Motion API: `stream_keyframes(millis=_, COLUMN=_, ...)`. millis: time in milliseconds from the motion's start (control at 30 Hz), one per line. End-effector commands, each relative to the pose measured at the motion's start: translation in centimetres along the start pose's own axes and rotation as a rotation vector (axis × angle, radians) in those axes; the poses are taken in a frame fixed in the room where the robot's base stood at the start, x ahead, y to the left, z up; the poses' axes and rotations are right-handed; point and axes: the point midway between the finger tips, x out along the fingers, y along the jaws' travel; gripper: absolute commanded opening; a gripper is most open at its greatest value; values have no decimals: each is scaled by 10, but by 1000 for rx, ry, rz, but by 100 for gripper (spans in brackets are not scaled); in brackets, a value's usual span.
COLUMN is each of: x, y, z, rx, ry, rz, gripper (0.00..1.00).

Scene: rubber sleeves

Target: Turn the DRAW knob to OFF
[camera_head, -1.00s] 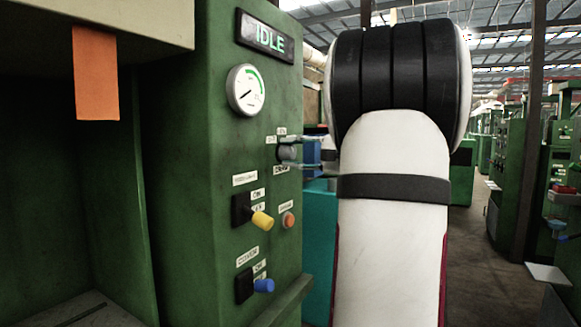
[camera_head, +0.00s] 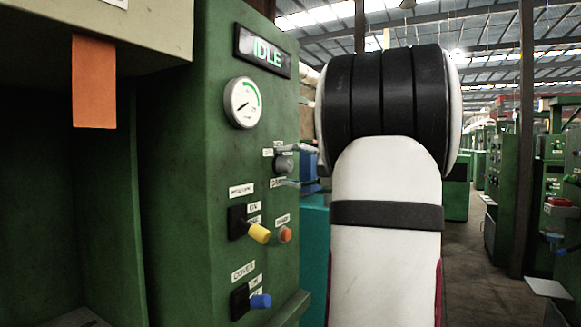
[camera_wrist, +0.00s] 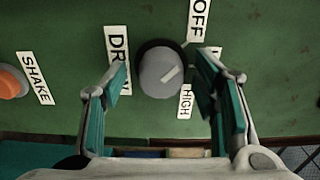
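The DRAW knob (camera_wrist: 155,72) is a grey round knob with a dark base on the green panel. Its pale pointer mark slants up and right, between the OFF label (camera_wrist: 199,18) and the HIGH label (camera_wrist: 186,101). Another label at the right is mostly hidden by my right finger. The DRAW label (camera_wrist: 115,45) is partly covered by my left finger. My gripper (camera_wrist: 163,62) is open, with one finger on each side of the knob and a gap visible on both sides. In the head view the knob (camera_head: 284,165) sits between my fingertips.
An orange SHAKE button (camera_wrist: 10,82) is left of the knob in the wrist view. In the head view, a yellow-handled switch (camera_head: 258,233) and blue-handled COVER switch (camera_head: 260,301) protrude below. A gauge (camera_head: 243,103) and IDLE display (camera_head: 262,52) are above.

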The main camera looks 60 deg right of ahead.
Motion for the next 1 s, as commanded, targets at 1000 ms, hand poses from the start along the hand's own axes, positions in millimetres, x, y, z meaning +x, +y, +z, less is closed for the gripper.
stream_keyframes(millis=1000, x=-118, y=0, z=0, rx=0, ry=1, rz=0, gripper=54)
